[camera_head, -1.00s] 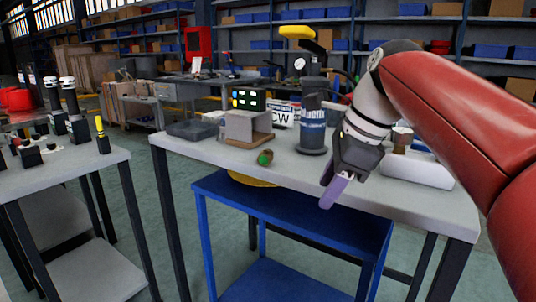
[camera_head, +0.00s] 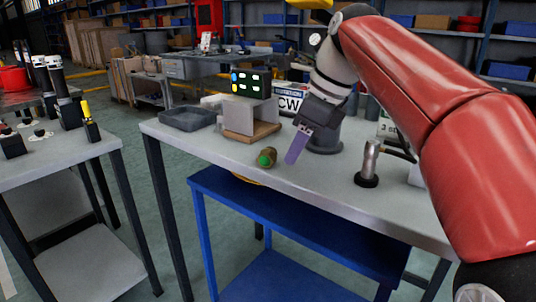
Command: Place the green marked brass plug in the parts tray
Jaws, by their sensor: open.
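The brass plug (camera_head: 267,157) with a bright green mark on its end lies on the grey workbench top, near the front edge. The parts tray, which I take to be the shallow dark grey tray (camera_head: 187,119), sits at the bench's back left corner and looks empty. My gripper (camera_head: 293,150), with purple fingers pointing down, is just right of the plug and apart from it. The fingers are open with nothing seen between them; they overlap in this view, so the gap is hidden.
A metal cylinder on a black base (camera_head: 369,163) stands to the right. A blue cart (camera_head: 270,217) is below the bench front. Another table with parts (camera_head: 60,160) is at left.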

